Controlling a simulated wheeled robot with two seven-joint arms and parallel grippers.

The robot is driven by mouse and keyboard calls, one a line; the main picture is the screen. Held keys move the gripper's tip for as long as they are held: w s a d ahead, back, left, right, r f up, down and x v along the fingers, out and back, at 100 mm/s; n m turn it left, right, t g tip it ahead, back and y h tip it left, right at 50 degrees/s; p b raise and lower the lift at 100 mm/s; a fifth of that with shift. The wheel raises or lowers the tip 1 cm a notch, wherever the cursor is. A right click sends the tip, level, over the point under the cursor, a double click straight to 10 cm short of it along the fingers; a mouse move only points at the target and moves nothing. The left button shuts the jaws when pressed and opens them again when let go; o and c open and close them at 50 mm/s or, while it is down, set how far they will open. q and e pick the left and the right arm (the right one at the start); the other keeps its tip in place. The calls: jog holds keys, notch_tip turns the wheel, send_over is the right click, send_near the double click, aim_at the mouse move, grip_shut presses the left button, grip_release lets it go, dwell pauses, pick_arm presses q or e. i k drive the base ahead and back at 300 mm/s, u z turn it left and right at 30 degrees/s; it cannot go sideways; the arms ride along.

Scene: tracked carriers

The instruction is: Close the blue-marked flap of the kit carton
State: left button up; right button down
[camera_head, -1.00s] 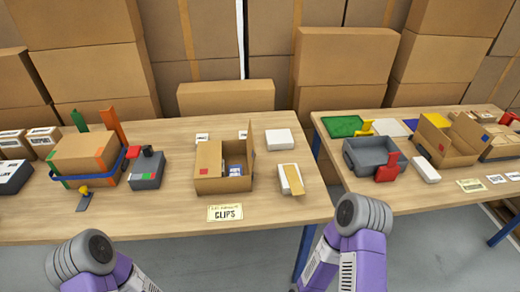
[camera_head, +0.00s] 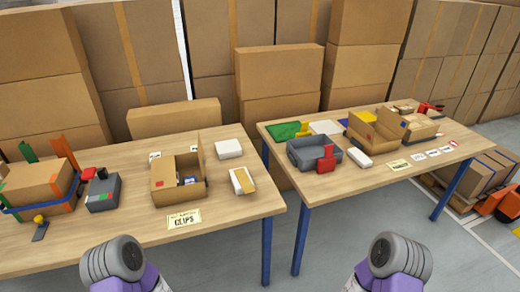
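An open brown carton (camera_head: 372,145) stands on the right table, left of another brown box. A red mark shows on the left part of the carton. The raised flaps hide most of its inside. Another open carton (camera_head: 172,196) stands on the left table behind a card reading CLIPS. It has a red mark on its front left, and I see no blue-marked flap on it. Only purple and grey parts of my two arms show at the bottom edge; both grippers are out of view.
A grey tote (camera_head: 303,161) with a red part on it and a white box (camera_head: 360,157) sit left of the blue-marked carton. Label cards (camera_head: 397,165) lie in front of it. A floor gap separates the two tables. Stacked cartons fill the back.

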aim_at(203, 158)
jog(key=z, duration=0.6)
jog(key=i, duration=0.75)
jog(key=u, duration=1.35)
